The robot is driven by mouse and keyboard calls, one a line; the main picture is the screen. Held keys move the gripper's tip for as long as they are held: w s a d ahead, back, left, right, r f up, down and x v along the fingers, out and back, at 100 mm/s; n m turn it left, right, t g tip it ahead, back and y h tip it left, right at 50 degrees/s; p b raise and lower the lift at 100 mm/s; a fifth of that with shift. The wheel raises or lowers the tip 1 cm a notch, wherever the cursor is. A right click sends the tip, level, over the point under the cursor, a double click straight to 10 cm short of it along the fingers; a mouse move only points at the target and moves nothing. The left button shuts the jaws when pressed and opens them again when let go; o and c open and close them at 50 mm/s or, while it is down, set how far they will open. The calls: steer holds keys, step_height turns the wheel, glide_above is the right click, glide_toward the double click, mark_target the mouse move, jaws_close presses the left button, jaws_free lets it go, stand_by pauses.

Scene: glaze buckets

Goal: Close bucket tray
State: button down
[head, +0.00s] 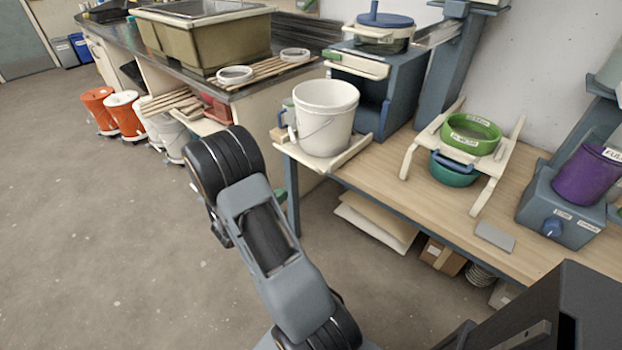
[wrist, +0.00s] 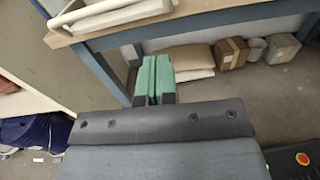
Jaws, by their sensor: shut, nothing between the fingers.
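The bucket tray (head: 352,155) is a cream slide-out tray. In the head view it sticks out over the table's near left corner, in front of a blue housing (head: 396,72). A white bucket (head: 326,112) with a wire handle stands upright on it. In the wrist view a cream tray edge (wrist: 112,17) shows at the top, over the table edge. My gripper (wrist: 153,80) has green fingers shut together and empty, apart from the tray. In the head view my arm hides most of the gripper.
The wooden table (head: 545,185) holds a green sieve (head: 471,133) on a cream rack and a purple container (head: 586,174). Paper sacks (head: 375,222) and a cardboard box (head: 443,256) lie underneath. A counter with a large tub (head: 205,40) stands behind.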

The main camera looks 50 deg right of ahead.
steer(key=d, duration=1.4)
steer(key=shift+s+f+n+t, duration=0.3)
steer(key=shift+s, duration=0.05)
steer(key=shift+d, duration=0.1)
